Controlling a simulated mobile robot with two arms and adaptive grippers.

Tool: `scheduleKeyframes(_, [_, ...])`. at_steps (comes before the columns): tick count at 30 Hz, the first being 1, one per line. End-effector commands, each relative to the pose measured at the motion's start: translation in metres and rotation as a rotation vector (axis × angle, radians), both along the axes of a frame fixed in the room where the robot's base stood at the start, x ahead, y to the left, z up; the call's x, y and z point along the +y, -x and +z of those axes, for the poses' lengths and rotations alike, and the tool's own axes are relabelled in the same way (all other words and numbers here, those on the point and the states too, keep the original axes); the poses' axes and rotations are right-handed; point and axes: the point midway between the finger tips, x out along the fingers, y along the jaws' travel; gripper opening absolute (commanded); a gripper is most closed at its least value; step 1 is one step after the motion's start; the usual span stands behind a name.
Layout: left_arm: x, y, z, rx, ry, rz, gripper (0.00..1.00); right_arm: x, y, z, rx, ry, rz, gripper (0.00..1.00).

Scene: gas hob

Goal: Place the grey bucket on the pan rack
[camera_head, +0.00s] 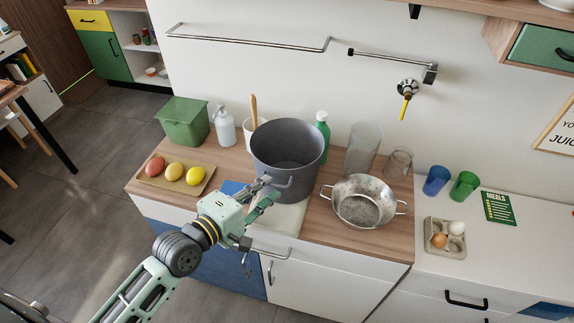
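The grey bucket (288,160), a deep dark-grey pot with a small front handle, stands upright on the wooden counter, mouth up. My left gripper (267,192) is at its front left, close to the front handle. Its fingers look apart; no grip on the handle shows, and I cannot tell whether they touch it. No clearly recognizable pan rack shows; a metal rail (245,42) runs along the wall above the counter, and I cannot tell whether it is the rack. My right gripper is not in view.
A steel colander (362,200) stands right of the bucket, with clear glasses (363,148) behind it. A tray (150,180) of colored egg-shaped items and a green bin (184,122) are to the left. A pale board (288,217) lies in front of the bucket.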

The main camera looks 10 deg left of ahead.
Motion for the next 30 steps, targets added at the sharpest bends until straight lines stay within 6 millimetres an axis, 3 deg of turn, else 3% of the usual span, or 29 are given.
scheduleKeyframes(6, [-0.01,-0.022,-0.003,-0.002,-0.001,0.0,0.16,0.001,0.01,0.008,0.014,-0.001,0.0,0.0])
scheduleKeyframes(13, [-0.01,-0.022,-0.005,-0.002,-0.001,-0.001,0.16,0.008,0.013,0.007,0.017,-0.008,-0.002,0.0])
scheduleKeyframes(19, [-0.01,-0.022,-0.005,-0.002,-0.002,-0.001,0.0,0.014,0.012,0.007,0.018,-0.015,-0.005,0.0])
scheduleKeyframes(30, [-0.01,-0.022,-0.004,-0.002,-0.002,-0.001,0.0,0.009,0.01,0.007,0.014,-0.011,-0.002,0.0])
